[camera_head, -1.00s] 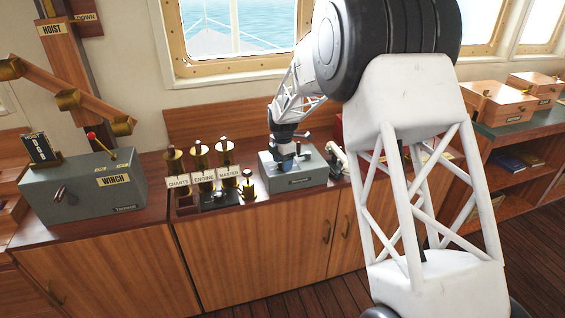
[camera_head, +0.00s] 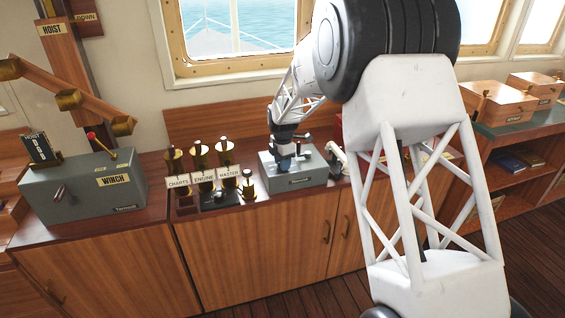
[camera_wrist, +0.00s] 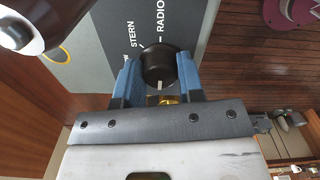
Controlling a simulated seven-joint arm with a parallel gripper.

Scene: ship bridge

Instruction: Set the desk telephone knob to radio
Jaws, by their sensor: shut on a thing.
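The desk telephone (camera_head: 294,182) is a grey box on the wooden cabinet top, below the window. Its grey panel (camera_wrist: 100,62) fills the upper middle of the wrist view, with the printed words STERN and RADIO and a third label mostly hidden. The black round knob (camera_wrist: 158,62) sits between the two blue fingers of my gripper (camera_wrist: 158,76), which is shut on it. A short white mark shows on the knob's near side, toward my gripper; I cannot tell which label the knob is set to. In the head view my gripper (camera_head: 285,163) reaches down onto the box.
A pale handset (camera_head: 337,160) lies at the box's right. To the left stand brass-topped levers with signs CHARTS, ENGINE and MASTER (camera_head: 229,172), and a grey WINCH box (camera_head: 85,190). Wooden boxes (camera_head: 497,104) stand on the right counter.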

